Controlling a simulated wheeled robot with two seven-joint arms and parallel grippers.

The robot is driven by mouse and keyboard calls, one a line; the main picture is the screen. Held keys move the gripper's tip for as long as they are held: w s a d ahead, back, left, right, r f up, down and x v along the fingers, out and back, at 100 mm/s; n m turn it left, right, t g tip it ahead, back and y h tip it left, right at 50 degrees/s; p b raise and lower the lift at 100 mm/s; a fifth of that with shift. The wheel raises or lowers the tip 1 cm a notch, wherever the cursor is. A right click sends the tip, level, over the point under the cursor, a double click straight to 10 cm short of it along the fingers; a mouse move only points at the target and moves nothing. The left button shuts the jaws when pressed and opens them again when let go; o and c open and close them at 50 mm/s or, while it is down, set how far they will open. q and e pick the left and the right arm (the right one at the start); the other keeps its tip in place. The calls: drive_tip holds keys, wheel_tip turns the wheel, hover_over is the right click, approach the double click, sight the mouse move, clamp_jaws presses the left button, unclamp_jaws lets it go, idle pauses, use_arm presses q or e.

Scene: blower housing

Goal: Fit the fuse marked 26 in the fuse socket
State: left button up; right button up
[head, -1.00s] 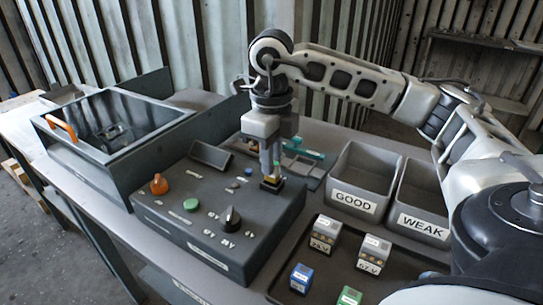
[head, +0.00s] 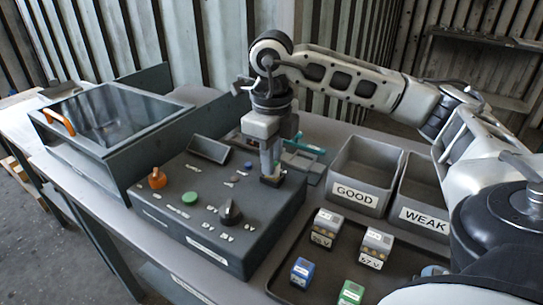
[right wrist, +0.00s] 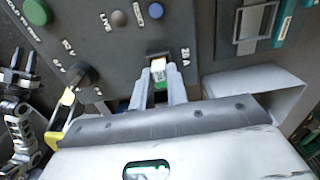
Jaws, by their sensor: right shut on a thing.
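My right gripper (head: 270,176) points down at the right rear of the dark control box (head: 190,215). In the right wrist view the right gripper (right wrist: 157,92) is shut on a small fuse (right wrist: 158,72) with a pale top and a green part. Its marking is not readable. The fuse is at the dark fuse socket (head: 269,182), which shows beside the fuse in the right wrist view (right wrist: 158,56). The fingers hide most of the fuse and socket, so I cannot tell how deep it sits.
The box top carries an orange knob (head: 157,178), a green button (head: 190,200) and a black selector (head: 230,212). Bins marked GOOD (head: 354,195) and WEAK (head: 424,219) stand to the right. A dark tray (head: 325,278) holds several small blocks. A glazed-lid case (head: 110,115) stands left.

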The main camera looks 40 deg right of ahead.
use_arm(q)
drive_tip(key=shift+f, duration=0.15)
use_arm(e)
drive_tip(key=shift+f, duration=0.15)
drive_tip(key=o, duration=0.9)
drive_tip(key=shift+c, duration=0.2)
wheel_tip(320, 180, up, 6)
drive_tip(key=shift+w+r, duration=0.1)
drive_tip(key=shift+r, duration=0.05)
use_arm(q)
drive_tip(key=r+p, duration=0.2)
drive_tip(key=p, duration=0.1)
drive_tip(key=r+p, duration=0.1)
drive_tip(key=p, duration=0.1)
drive_tip(key=shift+a+r, duration=0.15)
drive_tip(key=shift+a, duration=0.1)
use_arm(e)
wheel_tip(320, 180, up, 10)
